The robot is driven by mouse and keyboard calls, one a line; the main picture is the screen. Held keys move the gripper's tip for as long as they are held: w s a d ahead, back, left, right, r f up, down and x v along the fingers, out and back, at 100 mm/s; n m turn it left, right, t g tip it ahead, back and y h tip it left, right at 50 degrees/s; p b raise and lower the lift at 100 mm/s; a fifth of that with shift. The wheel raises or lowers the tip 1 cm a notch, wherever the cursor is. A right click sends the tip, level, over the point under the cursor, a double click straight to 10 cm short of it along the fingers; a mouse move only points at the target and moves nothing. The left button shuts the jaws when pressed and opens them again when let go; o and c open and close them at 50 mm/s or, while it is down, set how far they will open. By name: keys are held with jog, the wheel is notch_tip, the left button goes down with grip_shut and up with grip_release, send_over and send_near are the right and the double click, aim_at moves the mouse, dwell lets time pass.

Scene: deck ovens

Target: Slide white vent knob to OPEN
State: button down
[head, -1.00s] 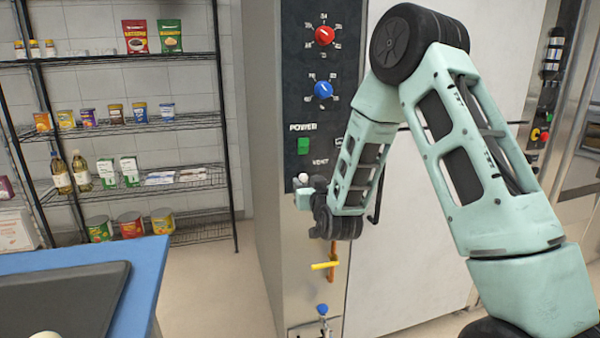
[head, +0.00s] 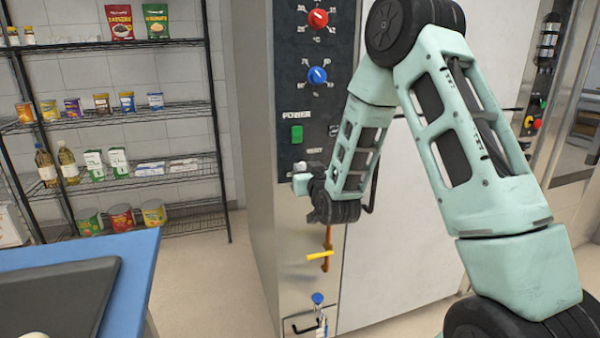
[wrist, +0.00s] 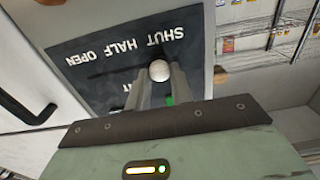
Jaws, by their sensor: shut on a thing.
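The white vent knob (wrist: 159,70) is a small round ball on a dark panel (wrist: 100,85) in the wrist view. It is at the SHUT end of the upside-down labels, with HALF and OPEN further left. My gripper (wrist: 158,82) is shut on the knob, one finger on each side. In the head view my gripper (head: 301,184) is at the lower part of the oven's control panel, below the VENT label. The knob (head: 300,166) shows there only as a small pale spot. The slot is mostly hidden.
Above are a green power switch (head: 297,134), a blue dial (head: 317,75) and a red dial (head: 318,19). A yellow handle (head: 320,256) is below my gripper. A blue table (head: 140,270) is at the left front, with shelves behind. Floor between is clear.

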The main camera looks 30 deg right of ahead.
jog(key=s+d+b, duration=0.2)
jog(key=s+d, duration=0.1)
jog(key=d, duration=0.7)
jog(key=shift+d+b, duration=0.35)
jog(key=shift+b, duration=0.05)
jog(key=c, duration=1.2)
grip_release()
jog(key=shift+d, duration=0.1)
jog(key=shift+c, duration=0.2)
